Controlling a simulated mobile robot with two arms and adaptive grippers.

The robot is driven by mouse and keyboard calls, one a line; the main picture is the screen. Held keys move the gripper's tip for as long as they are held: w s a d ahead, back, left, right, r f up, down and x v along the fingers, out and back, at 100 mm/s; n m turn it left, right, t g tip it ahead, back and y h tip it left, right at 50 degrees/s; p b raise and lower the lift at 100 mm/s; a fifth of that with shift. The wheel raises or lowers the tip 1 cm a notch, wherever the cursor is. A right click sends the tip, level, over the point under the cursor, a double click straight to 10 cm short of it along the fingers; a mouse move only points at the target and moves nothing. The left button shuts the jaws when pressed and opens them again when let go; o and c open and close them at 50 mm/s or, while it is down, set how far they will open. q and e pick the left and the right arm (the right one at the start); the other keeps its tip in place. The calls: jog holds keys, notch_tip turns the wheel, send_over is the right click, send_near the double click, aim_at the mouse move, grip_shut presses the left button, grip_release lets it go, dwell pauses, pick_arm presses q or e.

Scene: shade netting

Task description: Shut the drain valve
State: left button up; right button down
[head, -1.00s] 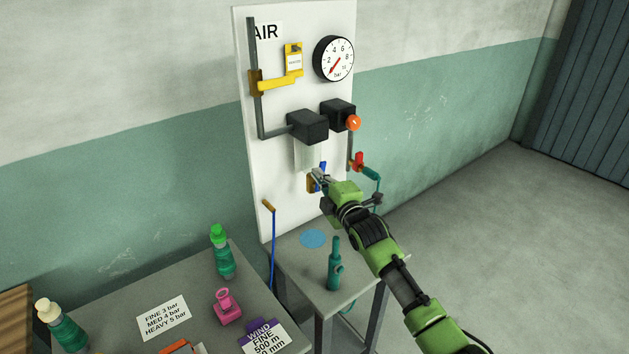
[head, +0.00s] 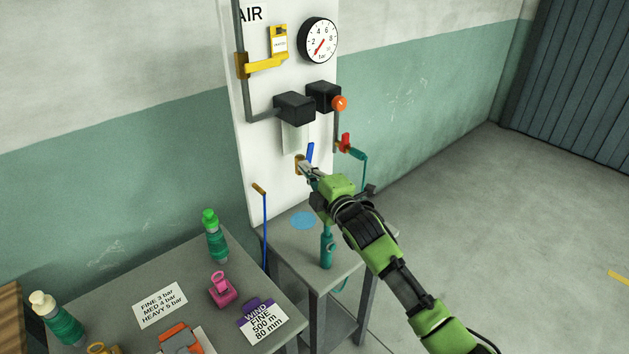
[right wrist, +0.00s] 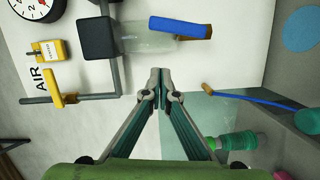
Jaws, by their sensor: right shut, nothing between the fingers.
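The drain valve is a brass body (head: 299,164) with a blue lever (head: 310,152), below the clear bowl (head: 294,137) on the white panel. The lever stands upright in the head view. In the right wrist view the blue lever (right wrist: 180,27) lies across the top, its end at the brass part (right wrist: 208,32). My right gripper (head: 306,168) is shut and empty, at the valve in the head view. In the right wrist view its closed tips (right wrist: 159,75) show apart from the lever; depth is hard to judge. My left gripper is out of view.
A red-handled valve (head: 345,143) with a teal hose and an orange knob (head: 339,103) sit right of the bowl. A yellow lever (head: 264,64) is higher left.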

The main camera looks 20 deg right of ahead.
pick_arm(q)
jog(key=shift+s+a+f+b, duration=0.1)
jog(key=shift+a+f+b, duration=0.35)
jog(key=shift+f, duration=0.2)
pick_arm(e)
jog(key=s, duration=0.4)
jog(key=shift+s+d+r, duration=0.1)
jog(key=shift+s+r, duration=0.1)
jog(key=shift+s, duration=0.15)
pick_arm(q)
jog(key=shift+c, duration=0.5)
